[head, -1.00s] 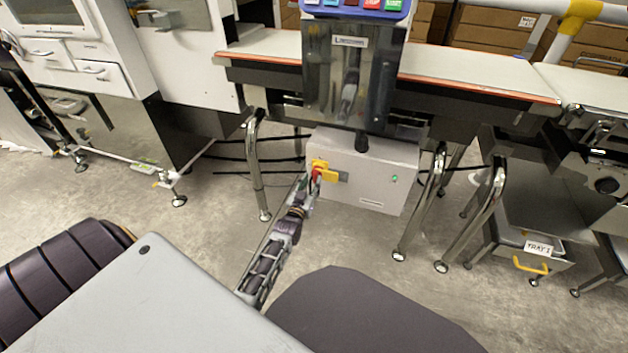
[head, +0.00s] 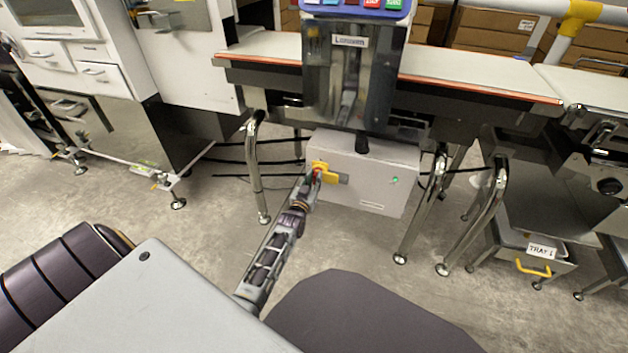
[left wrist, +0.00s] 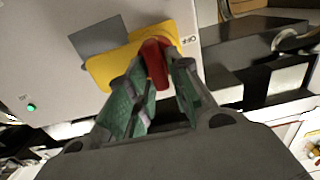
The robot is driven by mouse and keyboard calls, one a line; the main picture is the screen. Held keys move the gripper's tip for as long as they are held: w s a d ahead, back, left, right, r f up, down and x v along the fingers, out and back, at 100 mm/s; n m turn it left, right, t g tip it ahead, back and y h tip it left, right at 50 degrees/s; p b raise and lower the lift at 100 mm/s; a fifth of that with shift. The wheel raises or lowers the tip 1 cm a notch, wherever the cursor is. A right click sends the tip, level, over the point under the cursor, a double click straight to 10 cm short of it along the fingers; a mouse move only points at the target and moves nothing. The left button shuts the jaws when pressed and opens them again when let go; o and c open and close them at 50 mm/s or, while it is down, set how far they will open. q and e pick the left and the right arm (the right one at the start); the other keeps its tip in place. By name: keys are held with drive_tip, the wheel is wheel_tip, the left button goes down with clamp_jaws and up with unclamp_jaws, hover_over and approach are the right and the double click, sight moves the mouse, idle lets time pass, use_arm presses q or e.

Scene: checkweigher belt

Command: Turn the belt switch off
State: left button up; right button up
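The belt switch has a red handle (left wrist: 157,62) on a yellow plate (left wrist: 110,66), on the front of a light grey control box (head: 375,172). It also shows in the head view (head: 318,171), partly hidden by my gripper. An OFF label (left wrist: 189,40) is beside the plate in the left wrist view. A green lamp (head: 395,180) glows on the box. My left gripper (left wrist: 158,76) has its fingers on both sides of the red handle and appears shut on it, with little gap. My right gripper is not in view.
The conveyor belt (head: 480,77) and a dark column with a button panel (head: 355,8) stand above the box. Chrome legs (head: 256,170) flank the box. A tray labelled TRAY 1 (head: 535,267) is low on the right. Cables run behind the left leg.

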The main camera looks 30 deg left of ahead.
use_arm(q)
clamp_jaws()
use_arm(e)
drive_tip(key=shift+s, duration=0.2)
